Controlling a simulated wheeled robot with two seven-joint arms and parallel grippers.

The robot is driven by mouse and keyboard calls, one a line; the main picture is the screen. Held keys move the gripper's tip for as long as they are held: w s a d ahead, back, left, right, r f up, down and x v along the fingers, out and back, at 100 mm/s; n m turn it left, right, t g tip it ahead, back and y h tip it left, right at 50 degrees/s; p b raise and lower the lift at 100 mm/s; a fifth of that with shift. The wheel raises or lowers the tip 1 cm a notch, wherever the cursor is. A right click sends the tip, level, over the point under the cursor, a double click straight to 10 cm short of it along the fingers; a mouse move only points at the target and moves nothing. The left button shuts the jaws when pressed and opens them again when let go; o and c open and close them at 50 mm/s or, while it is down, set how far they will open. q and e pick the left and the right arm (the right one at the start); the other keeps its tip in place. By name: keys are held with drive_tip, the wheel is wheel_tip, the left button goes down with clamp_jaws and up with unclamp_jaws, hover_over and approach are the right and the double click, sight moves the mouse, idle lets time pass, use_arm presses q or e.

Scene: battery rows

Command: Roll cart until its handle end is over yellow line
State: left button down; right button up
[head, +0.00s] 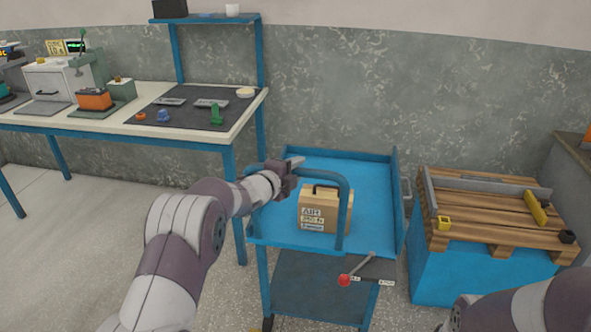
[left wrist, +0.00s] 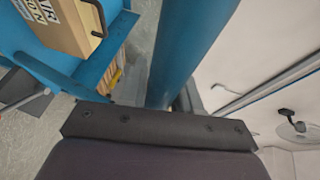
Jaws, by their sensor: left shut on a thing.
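The blue cart (head: 370,215) stands in the middle of the head view, with a raised tubular handle (head: 344,200) on its near side. My left gripper (head: 292,168) is at the top bar of this handle, shut on it. In the left wrist view the blue handle tube (left wrist: 195,45) runs close past the dark gripper body; the fingertips are hidden there. A cardboard box (head: 318,208) with printed labels sits on the cart's top tray. My right arm enters at the lower right; its gripper is out of view. I cannot make out a yellow line on the floor.
A workbench (head: 190,145) with small parts on a dark mat stands left of the cart. A blue crate (head: 455,275) topped by a wooden pallet (head: 490,215) stands close on the right. A red-knobbed lever (head: 345,280) sticks up at the cart's near side. Floor at lower left is clear.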

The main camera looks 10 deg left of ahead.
use_arm(q)
drive_tip(key=c, duration=0.9)
unclamp_jaws()
drive_tip(key=v, duration=1.2)
drive_tip(key=shift+s+a+r, duration=0.1)
drive_tip(key=shift+s, duration=0.25)
